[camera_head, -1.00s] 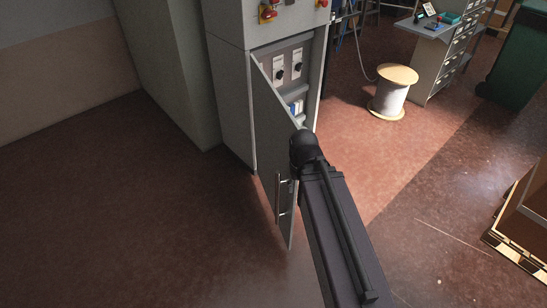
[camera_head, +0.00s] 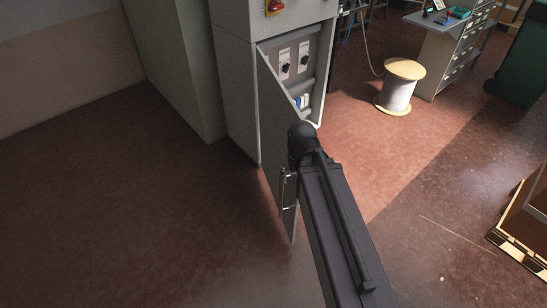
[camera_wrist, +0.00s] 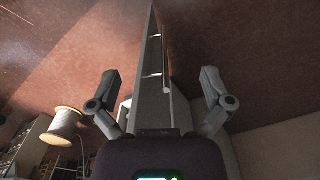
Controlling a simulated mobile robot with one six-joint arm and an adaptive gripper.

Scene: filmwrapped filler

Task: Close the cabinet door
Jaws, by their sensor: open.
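The grey cabinet (camera_head: 236,95) stands left of centre in the head view, with switches and a few small items inside. Its door (camera_head: 272,135) is swung wide open toward the camera, with a long bar handle (camera_head: 284,195) near its free edge. In the wrist view the door (camera_wrist: 150,95) is seen nearly edge-on, running up between the fingers, with the handle (camera_wrist: 166,65) on its right face. My gripper (camera_wrist: 158,98) is open, one finger on each side of the door. I cannot tell whether a finger touches it. In the head view my arm hides the gripper.
A cable spool (camera_head: 400,87) stands on the floor right of the cabinet, and it also shows in the wrist view (camera_wrist: 62,140). A workbench with drawers (camera_head: 447,55) and a green bin (camera_head: 520,60) are behind. A pallet (camera_head: 520,250) lies at right. The floor at left is clear.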

